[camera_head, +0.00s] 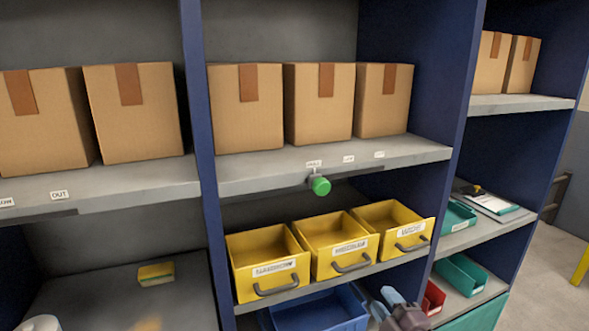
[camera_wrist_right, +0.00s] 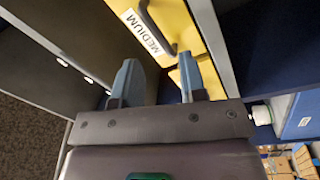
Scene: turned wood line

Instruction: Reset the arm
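My right gripper (camera_head: 383,301) shows at the bottom of the head view, in front of the lower shelves and below the yellow bins. In the right wrist view its two blue fingers (camera_wrist_right: 160,75) stand apart with nothing between them. Beyond them is a yellow bin (camera_wrist_right: 175,25) labelled MEDIUM. In the head view this is the middle bin (camera_head: 325,258) of three, between the left bin (camera_head: 243,282) and the right bin (camera_head: 425,243). I see no contact between the right gripper and a bin. My left gripper is not in view.
A green knob (camera_head: 320,186) sticks out below the edge of the shelf (camera_head: 250,178) that carries cardboard boxes (camera_head: 247,120). A blue bin (camera_head: 325,312) and a red bin (camera_head: 434,297) are close to the right gripper. Teal bins (camera_head: 462,275) stand at the right.

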